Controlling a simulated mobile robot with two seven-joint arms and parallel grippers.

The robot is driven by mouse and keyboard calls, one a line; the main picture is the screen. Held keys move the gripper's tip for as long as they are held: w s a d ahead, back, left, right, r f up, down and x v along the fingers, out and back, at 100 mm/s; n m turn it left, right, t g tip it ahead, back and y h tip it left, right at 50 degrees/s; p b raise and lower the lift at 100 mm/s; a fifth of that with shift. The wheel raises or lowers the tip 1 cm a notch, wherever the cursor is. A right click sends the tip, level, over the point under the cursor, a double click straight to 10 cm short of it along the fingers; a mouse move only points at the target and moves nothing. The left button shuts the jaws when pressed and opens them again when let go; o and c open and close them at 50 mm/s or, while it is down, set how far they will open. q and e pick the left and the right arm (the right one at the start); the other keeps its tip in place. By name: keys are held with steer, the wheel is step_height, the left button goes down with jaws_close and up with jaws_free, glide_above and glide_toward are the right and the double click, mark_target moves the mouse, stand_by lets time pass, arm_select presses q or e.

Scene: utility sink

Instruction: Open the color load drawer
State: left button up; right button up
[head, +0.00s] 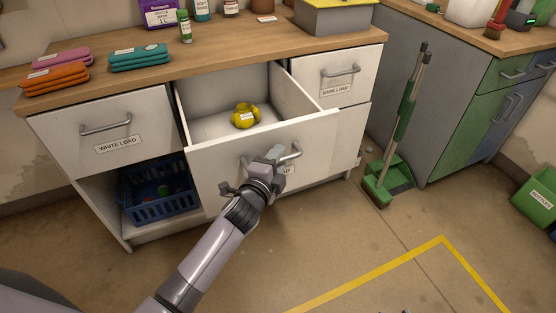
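The middle drawer (210,170) of the white cabinet is pulled out, and its inside shows. Its front label is mostly hidden behind my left gripper, with only the end of the text showing. A yellow crumpled item (244,116) with a small tag lies inside the drawer. My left gripper (273,154) is at the bar handle (295,151) on the drawer front and covers the middle of the bar. The finger gap is hidden from this angle, so I cannot tell whether it is closed on the bar. My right gripper does not show.
The white load drawer (85,138) and dark load drawer (315,84) are shut. A blue basket (160,208) sits in the open shelf at lower left. A green broom and dustpan (390,180) stand right of the cabinet. The floor in front is clear, with yellow tape.

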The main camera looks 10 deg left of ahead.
arm_select(q)
steer(key=p+v, duration=0.1)
steer(key=v, duration=0.6)
stand_by(0.5)
stand_by(0.3)
steer(key=s+a+f+n+g+p, duration=0.1)
steer(key=s+a+n+g+p, duration=0.1)
steer(key=s+n, duration=0.3)
steer(key=s+a+f+n+g+p, duration=0.1)
steer(key=s+n, duration=0.4)
steer(key=s, duration=0.5)
steer(key=s+a+f+n+g+y+p, duration=0.1)
steer(key=s+a+f+n+g+p, duration=0.1)
steer(key=s+a+n+p, duration=0.3)
steer(key=s+f+n, duration=0.1)
steer(key=s, duration=0.1)
steer(key=shift+s+a+g, duration=0.15)
steer(key=shift+s+g, duration=0.15)
